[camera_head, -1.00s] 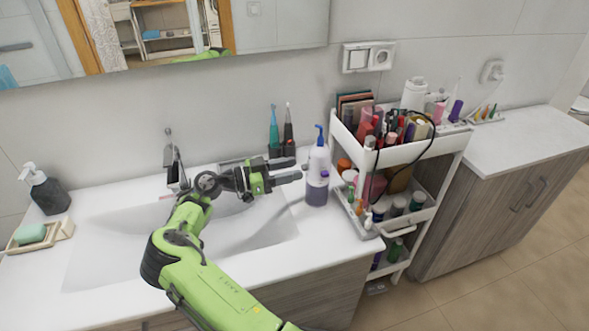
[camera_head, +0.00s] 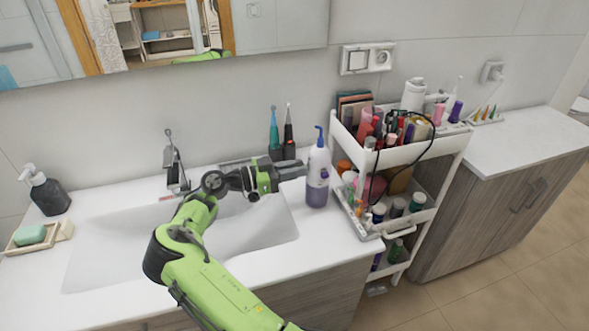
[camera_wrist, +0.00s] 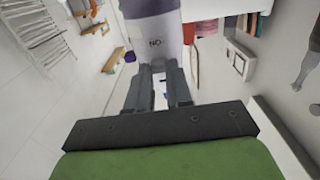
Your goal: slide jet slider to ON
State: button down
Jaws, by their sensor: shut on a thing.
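A white and purple bottle-shaped device (camera_head: 318,176) with a blue nozzle stands upright on the counter right of the sink. In the wrist view its white face (camera_wrist: 157,46) carries a dark marking that reads "NO", ON upside down, below a purple band. My gripper (camera_head: 303,168) reaches it from the left at mid height. Its two fingers, also in the wrist view (camera_wrist: 160,72), are close together at the device, just beyond the marking, shut on the small jet slider. The slider is mostly hidden between the fingertips.
A white cart (camera_head: 408,151) full of cosmetics stands close to the right of the device. Two electric toothbrushes (camera_head: 281,135) stand behind my gripper against the wall. The sink (camera_head: 245,230) lies below my arm, with the faucet (camera_head: 176,165) at its back.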

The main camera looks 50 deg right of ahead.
jog(key=shift+a+f+b, duration=0.1)
jog(key=shift+f+b, duration=0.85)
jog(key=shift+b, duration=0.1)
jog(key=c, duration=1)
grip_release()
jog(key=p+v, duration=0.1)
jog(key=v, duration=1.4)
jog(key=shift+w+a, duration=0.15)
jog(key=shift+a, duration=0.1)
